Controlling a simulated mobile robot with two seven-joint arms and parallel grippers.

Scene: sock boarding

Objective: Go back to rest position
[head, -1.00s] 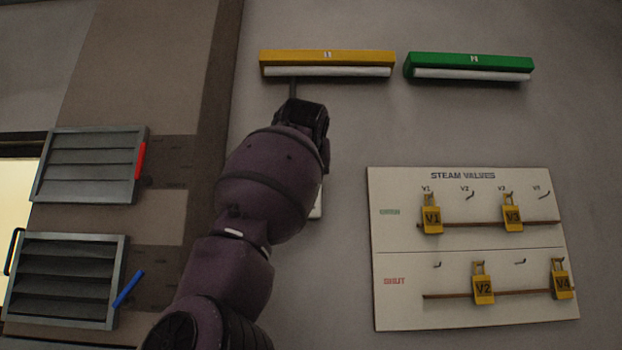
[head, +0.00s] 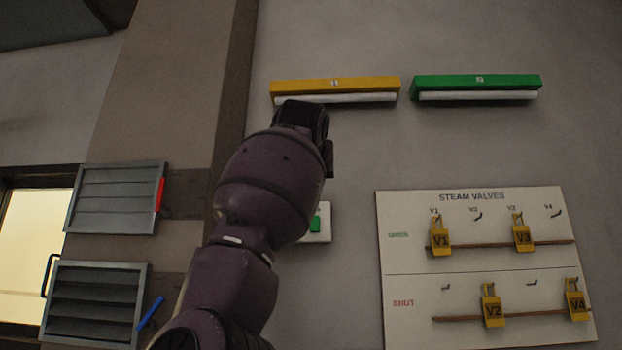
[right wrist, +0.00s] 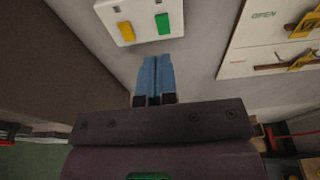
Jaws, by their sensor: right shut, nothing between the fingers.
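My right arm rises through the middle of the head view, its dark gripper (head: 302,120) just below the yellow wall bar; the fingertips are hidden there. In the right wrist view the blue fingers of the right gripper (right wrist: 155,65) are together and empty. They point towards the wall, just below a white switch plate (right wrist: 140,9) in the picture. The plate has a yellow button (right wrist: 126,31) and a green button (right wrist: 162,23). In the head view my arm hides most of the plate (head: 323,237). My left gripper is not in view.
A yellow bar (head: 335,86) and a green bar (head: 475,82) are on the wall. A steam valves board (head: 480,270) with hanging yellow tags is at right. Two grey louvred panels (head: 117,198) (head: 95,304) with red and blue handles are at left, near a lit doorway (head: 28,240).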

